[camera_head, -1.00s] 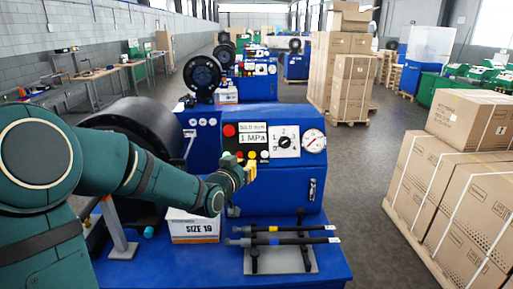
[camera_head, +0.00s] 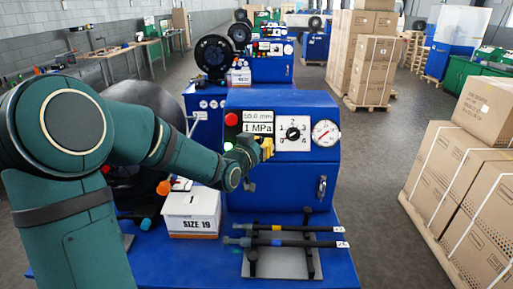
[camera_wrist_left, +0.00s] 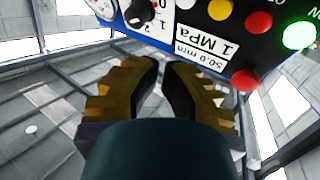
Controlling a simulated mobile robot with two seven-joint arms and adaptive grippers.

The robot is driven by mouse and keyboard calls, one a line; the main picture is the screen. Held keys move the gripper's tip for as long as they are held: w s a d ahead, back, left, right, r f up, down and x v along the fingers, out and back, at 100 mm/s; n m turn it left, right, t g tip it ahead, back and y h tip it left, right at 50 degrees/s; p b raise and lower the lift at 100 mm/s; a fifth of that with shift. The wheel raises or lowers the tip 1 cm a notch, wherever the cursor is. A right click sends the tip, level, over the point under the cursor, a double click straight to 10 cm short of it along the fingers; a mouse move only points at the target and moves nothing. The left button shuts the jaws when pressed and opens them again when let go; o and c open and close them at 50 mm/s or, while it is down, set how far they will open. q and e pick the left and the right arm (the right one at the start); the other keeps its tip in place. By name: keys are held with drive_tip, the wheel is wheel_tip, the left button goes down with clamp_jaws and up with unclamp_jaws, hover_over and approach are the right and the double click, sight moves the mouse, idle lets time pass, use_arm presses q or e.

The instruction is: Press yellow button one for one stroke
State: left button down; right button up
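The control panel stands on the front of the blue crimper (camera_head: 300,180). In the left wrist view it appears upside down, with a yellow button (camera_wrist_left: 220,9) beside a red button (camera_wrist_left: 258,22) and a lit green button (camera_wrist_left: 298,35). A paler button is cut off at the top edge. My left gripper (camera_head: 266,148) is in front of the panel, between the button row and the dial, and hides part of the row in the head view. Its fingertips (camera_wrist_left: 164,64) are close together with nothing between them; contact with a button is not visible. My right gripper is out of view.
The display (camera_head: 257,121) reads 50.0 mm and 1 MPa. A dial (camera_head: 292,133) and gauge (camera_head: 326,133) sit right of it. Below lie two black hoses (camera_head: 290,242) on a stand and a SIZE 19 box (camera_head: 191,213). Cartons (camera_head: 470,185) stand at the right.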

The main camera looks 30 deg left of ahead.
use_arm(q)
drive_tip(key=w+a+f+b, duration=0.1)
drive_tip(key=w+a+f, duration=0.2)
drive_tip(key=w+f, duration=0.1)
drive_tip(key=shift+w+a+b, duration=0.15)
drive_tip(key=shift+w+b, duration=0.2)
drive_tip(key=shift+w, duration=0.35)
drive_tip(key=shift+f, duration=0.1)
idle(1.0)
drive_tip(key=shift+w+a+f+b, duration=0.2)
drive_tip(key=shift+w+f+b, duration=0.1)
drive_tip(key=shift+b, duration=0.25)
drive_tip(key=shift+w+a+f+b, duration=0.15)
drive_tip(key=shift+w+a+b, duration=0.05)
drive_tip(key=shift+w+b, duration=0.15)
idle(0.6)
drive_tip(key=shift+s, duration=0.15)
idle(0.3)
drive_tip(key=shift+s+d+r, duration=0.4)
drive_tip(key=shift+s+r, duration=0.05)
drive_tip(key=shift+s, duration=0.1)
